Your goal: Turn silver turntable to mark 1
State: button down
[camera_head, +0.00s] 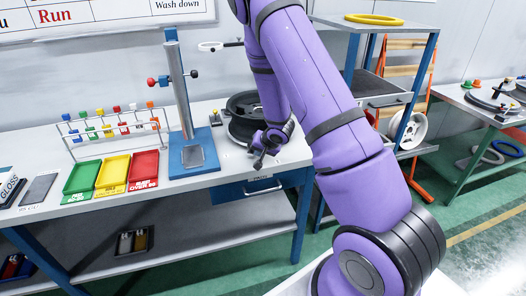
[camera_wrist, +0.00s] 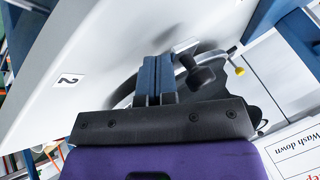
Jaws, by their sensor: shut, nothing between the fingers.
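My gripper (camera_head: 259,160) is low over the front of the main bench, in front of a dark round wheel-like unit (camera_head: 240,104). My arm covers the unit's right part. In the wrist view my gripper's (camera_wrist: 158,60) blue fingers are together and empty. Behind them are a dark curved rim and a silver bar (camera_wrist: 184,46) with a black knob (camera_wrist: 201,77); I cannot tell whether the fingers touch them. A label reading "2" (camera_wrist: 68,80) lies on the pale surface at the left. No label reading "1" is discernible, and the silver turntable cannot be clearly told apart.
Further left are a blue-based post (camera_head: 194,158), a rack (camera_head: 112,132) and green, yellow (camera_head: 113,176) and red trays. A shelf unit (camera_head: 388,88) stands right of the bench.

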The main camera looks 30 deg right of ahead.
aim_at(250, 150)
jog(key=w+a+m+h, duration=0.1)
jog(key=w+a+m, duration=0.1)
jog(key=shift+a, duration=0.3)
jog(key=shift+w+a, duration=0.75)
jog(key=shift+w, duration=0.25)
jog(key=shift+w+a, duration=0.7)
jog(key=shift+w, duration=0.4)
